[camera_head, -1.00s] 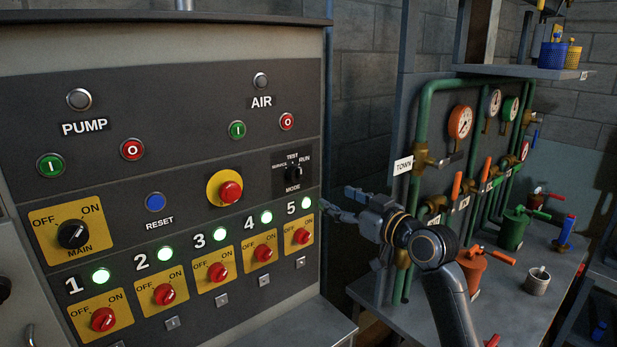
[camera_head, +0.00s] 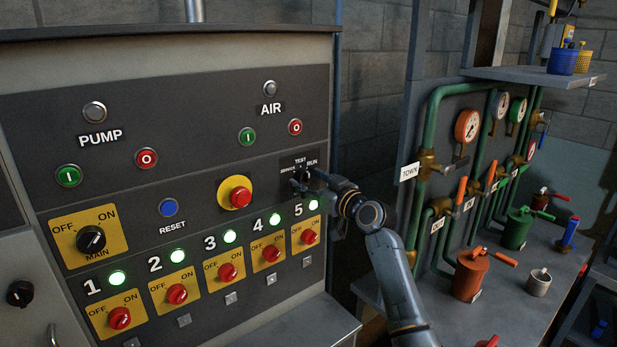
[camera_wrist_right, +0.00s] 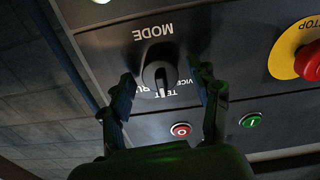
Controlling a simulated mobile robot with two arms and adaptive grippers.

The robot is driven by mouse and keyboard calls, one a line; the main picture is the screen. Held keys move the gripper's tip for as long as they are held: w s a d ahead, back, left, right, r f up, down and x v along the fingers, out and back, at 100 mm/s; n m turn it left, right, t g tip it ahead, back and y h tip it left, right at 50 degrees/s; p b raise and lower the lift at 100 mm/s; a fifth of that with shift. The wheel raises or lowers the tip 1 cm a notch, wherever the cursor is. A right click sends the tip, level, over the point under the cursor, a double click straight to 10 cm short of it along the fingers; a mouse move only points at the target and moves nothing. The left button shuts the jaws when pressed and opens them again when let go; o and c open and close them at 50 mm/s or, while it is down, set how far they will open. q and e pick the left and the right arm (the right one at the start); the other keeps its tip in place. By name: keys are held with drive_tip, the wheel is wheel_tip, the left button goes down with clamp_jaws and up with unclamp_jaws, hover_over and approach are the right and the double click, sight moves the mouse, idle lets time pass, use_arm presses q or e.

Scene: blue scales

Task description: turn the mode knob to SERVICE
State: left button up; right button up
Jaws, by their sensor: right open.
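The black mode knob (camera_wrist_right: 158,74) sits on a dark plate marked MODE, TEST and RUN, with SERVICE partly covered, upside down in the right wrist view. Its white mark points at TEST. I cannot tell how far the tips are from the panel. My left gripper is in neither view.
A red stop button on yellow (camera_head: 236,195) is left of the knob. Lit lamp 5 (camera_head: 313,204) and its red switch (camera_head: 309,237) are just below my gripper. Green pipes with gauges (camera_head: 467,126) stand to the right.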

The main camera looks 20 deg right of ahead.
drive_tip(key=shift+w+a, duration=0.1)
drive_tip(key=shift+w, duration=0.05)
drive_tip(key=c, duration=1.2)
drive_tip(key=shift+f+b, duration=0.15)
drive_tip(key=shift+b, duration=0.25)
drive_tip(key=n+b, duration=0.4)
drive_tip(key=b, duration=0.2)
drive_tip(key=shift+f, duration=0.15)
drive_tip(key=n+b, duration=0.2)
drive_tip(key=shift+n, duration=0.4)
drive_tip(key=shift+r+n, duration=0.25)
drive_tip(key=shift+n, duration=1.25)
drive_tip(key=o, duration=1.2)
